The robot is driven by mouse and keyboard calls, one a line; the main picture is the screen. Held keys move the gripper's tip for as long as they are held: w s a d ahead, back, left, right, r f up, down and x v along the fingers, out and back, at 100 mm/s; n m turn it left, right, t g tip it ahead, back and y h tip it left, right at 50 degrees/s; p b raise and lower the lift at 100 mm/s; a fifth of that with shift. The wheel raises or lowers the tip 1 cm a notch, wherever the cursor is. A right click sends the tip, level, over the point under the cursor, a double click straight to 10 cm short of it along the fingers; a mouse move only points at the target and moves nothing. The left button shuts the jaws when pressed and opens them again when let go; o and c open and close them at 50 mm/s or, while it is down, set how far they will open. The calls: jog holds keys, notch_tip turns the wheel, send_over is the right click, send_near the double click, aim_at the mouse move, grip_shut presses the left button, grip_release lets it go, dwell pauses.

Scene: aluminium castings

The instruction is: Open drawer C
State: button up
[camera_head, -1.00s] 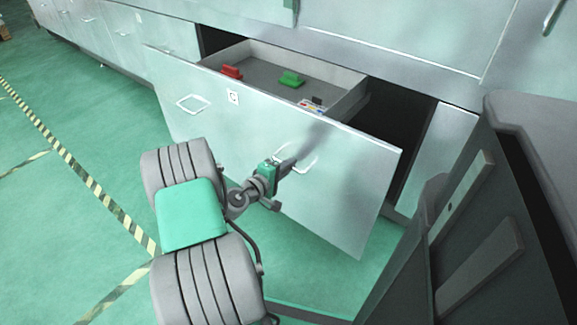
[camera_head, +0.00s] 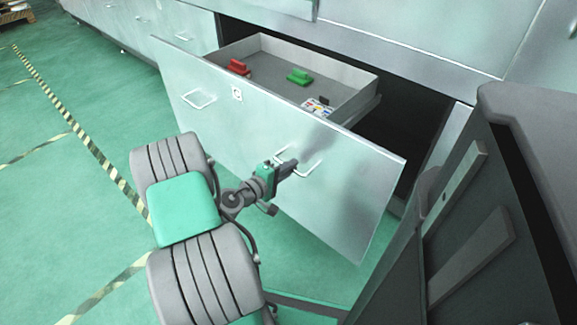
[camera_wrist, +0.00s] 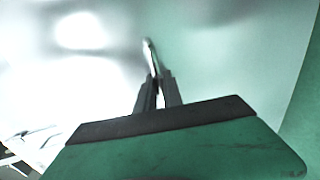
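The drawer front (camera_head: 250,120) is a wide pale metal panel, pulled well out from the cabinet. It has two wire handles, a left one (camera_head: 199,99) and a right one (camera_head: 312,168), and a small white label (camera_head: 237,93) whose letter is too small to read surely. My gripper (camera_head: 290,166) is at the right handle. In the wrist view my gripper's fingers (camera_wrist: 157,88) are close together on the handle bar (camera_wrist: 149,52), which rises past their tips. The exact contact is partly hidden.
Inside the drawer's grey tray lie a red block (camera_head: 238,67), a green block (camera_head: 299,75) and small multicoloured items (camera_head: 318,106). More closed cabinet fronts (camera_head: 130,22) run to the left. Green floor with striped tape (camera_head: 88,127) is clear at left.

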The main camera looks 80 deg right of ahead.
jog(key=o, duration=0.4)
jog(key=shift+w+a, duration=0.1)
jog(key=p+v, duration=0.2)
jog(key=v, duration=0.5)
jog(key=shift+w+a+r, duration=0.1)
jog(key=shift+w+a, duration=0.05)
jog(key=shift+a, duration=0.15)
